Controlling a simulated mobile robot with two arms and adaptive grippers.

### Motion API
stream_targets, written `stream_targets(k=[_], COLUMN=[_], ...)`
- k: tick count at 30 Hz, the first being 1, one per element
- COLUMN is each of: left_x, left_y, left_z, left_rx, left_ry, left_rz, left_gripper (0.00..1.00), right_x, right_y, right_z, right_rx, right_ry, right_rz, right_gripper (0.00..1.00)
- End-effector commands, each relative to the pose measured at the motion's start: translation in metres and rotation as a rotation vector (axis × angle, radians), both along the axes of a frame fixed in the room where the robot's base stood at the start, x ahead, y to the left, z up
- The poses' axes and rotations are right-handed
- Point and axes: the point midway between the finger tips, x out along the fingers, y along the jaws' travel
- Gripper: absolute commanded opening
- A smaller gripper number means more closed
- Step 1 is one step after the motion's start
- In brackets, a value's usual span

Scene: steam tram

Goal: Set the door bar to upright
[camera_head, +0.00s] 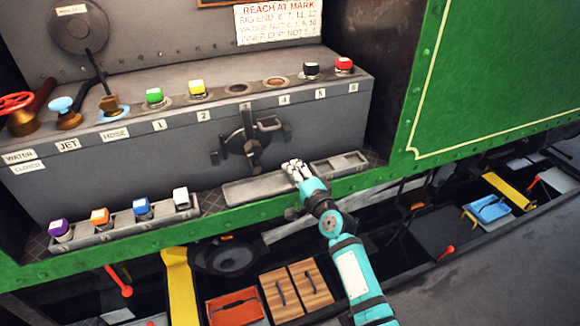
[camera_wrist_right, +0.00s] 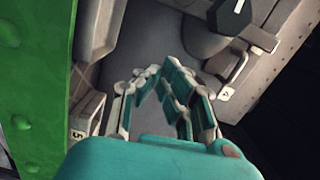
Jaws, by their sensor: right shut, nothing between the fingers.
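The door bar (camera_head: 250,138) is a dark metal latch in the middle of the grey box's front face (camera_head: 170,160). One dark piece of it stands close to upright and leans slightly, with dark brackets or arms to its left and right. At this size I cannot tell exactly which piece is the bar. My right gripper (camera_head: 297,170) is below and right of the latch, over the grey tray ledge, apart from the latch. Its fingers (camera_wrist_right: 163,80) are together and empty in the wrist view. My left gripper is not in view.
Numbered caps, including a green one (camera_head: 154,97) and a red one (camera_head: 344,65), line the box top. A lower ledge holds several coloured caps, among them a blue one (camera_head: 142,208). A green panel (camera_head: 490,80) stands at right. Below are wooden lids (camera_head: 296,290) and a yellow strut (camera_head: 180,285).

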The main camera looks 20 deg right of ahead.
Motion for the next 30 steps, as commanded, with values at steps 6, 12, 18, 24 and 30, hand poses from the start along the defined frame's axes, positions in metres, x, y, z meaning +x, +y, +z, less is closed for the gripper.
stream_targets(k=[6, 12, 18, 24, 30], left_x=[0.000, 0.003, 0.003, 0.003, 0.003], left_y=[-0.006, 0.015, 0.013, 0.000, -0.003], left_z=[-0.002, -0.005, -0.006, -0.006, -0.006], left_rx=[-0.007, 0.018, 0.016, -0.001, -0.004], left_ry=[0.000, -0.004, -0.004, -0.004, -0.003], left_rz=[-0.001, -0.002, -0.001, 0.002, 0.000], left_gripper=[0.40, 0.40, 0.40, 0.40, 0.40], right_x=[-0.038, -0.071, -0.085, -0.086, -0.086], right_y=[-0.004, -0.009, -0.011, -0.011, -0.011], right_z=[-0.002, -0.002, 0.000, 0.001, 0.001], right_rx=[0.001, -0.001, 0.000, 0.000, 0.000], right_ry=[0.003, 0.003, 0.002, 0.002, 0.001], right_rz=[0.001, 0.001, 0.001, 0.001, 0.001], right_gripper=[0.00, 0.00, 0.00, 0.00, 0.00])
